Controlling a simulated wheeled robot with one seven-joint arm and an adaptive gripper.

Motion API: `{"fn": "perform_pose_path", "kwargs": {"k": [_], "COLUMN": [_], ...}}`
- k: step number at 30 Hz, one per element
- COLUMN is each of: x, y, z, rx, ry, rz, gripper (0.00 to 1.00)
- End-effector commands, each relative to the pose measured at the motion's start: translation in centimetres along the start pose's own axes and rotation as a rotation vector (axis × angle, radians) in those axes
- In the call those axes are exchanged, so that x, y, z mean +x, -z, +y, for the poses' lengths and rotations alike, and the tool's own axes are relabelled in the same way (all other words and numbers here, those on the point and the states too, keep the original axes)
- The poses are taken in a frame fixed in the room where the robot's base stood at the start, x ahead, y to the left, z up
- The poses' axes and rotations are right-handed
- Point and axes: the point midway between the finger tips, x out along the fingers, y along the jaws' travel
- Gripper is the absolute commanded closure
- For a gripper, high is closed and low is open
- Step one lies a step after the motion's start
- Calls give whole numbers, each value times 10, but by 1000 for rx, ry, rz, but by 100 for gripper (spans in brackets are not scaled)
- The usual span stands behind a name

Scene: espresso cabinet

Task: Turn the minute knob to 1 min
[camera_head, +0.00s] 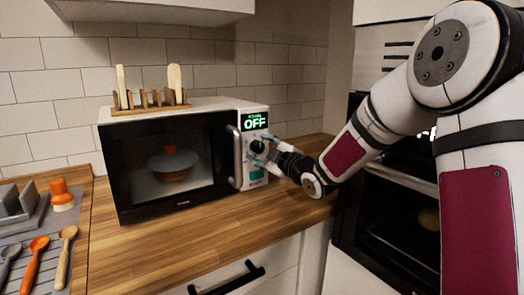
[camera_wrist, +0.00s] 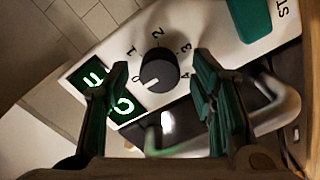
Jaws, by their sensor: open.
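The minute knob (camera_wrist: 158,72) is a dark round dial on the microwave's white panel, between my fingers in the wrist view. Its white mark points to the lower left, away from the printed 1 (camera_wrist: 131,50) and toward the display side. Printed numbers 2, 3 and 4 also show around it. The green display (camera_head: 254,121) reads OFF in the head view. My gripper (camera_wrist: 160,64) is open, one finger on each side of the knob; no clear contact shows. In the head view, my gripper (camera_head: 267,152) is at the panel and partly covers the controls.
The microwave (camera_head: 120,165) stands on a wooden counter (camera_head: 220,215), with a door handle (camera_head: 236,157) left of the panel. A wooden rack (camera_head: 150,104) sits on top. A teal button (camera_wrist: 250,18) is near the knob. An oven (camera_head: 395,215) stands at right.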

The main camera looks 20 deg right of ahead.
Motion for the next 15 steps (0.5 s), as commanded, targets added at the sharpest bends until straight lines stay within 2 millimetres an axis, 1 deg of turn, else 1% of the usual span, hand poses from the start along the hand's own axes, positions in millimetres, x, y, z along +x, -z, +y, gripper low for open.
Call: {"fn": "perform_pose_path", "kwargs": {"k": [3,4,5,6,8,9,10,15], "x": [0,0,0,0,0,0,0,0], "y": [0,0,0,0,0,0,0,0], "z": [0,0,0,0,0,0,0,0], "rx": [0,0,0,0,0,0,0,3], "ry": [0,0,0,0,0,0,0,0], "rz": [0,0,0,0,0,0,0,0], "gripper": [49,54,60,69,83,92,97,97]}}
